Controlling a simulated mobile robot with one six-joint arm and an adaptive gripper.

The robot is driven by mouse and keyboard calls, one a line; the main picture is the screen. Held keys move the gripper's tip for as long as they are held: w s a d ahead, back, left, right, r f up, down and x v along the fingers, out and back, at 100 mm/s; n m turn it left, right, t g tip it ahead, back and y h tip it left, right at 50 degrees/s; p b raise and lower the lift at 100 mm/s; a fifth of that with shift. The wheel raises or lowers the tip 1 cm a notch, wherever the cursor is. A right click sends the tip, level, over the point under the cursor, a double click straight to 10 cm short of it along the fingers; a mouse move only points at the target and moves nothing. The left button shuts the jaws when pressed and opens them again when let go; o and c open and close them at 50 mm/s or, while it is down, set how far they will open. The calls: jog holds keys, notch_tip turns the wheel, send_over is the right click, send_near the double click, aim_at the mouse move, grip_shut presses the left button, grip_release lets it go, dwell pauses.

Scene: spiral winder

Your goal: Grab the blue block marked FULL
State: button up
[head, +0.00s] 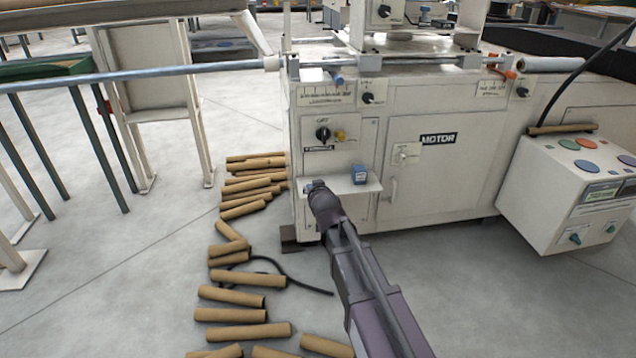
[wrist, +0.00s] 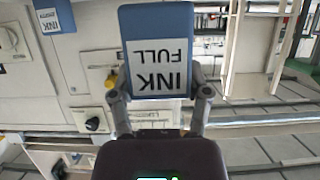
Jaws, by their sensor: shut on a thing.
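The blue block marked INK FULL (wrist: 156,28) is in the middle of the wrist view, its white label upside down. My gripper (wrist: 160,93) is shut on it, with one finger on each side of its lower part. In the head view my gripper (head: 317,187) is at the left part of the small shelf on the machine front, and it hides the held block. A second blue block (head: 359,174) stands on the right part of that shelf. It also shows at the upper left of the wrist view (wrist: 63,14), its label partly cut off.
The small white shelf (head: 366,188) juts from the machine cabinet (head: 440,185). Knobs (head: 323,133) sit above it. Several cardboard tubes (head: 248,280) and a black cable lie on the floor at left. A white control box (head: 565,190) stands at right.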

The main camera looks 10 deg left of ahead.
jog(key=shift+s, duration=0.2)
dwell(0.6)
jog(key=shift+r, duration=0.15)
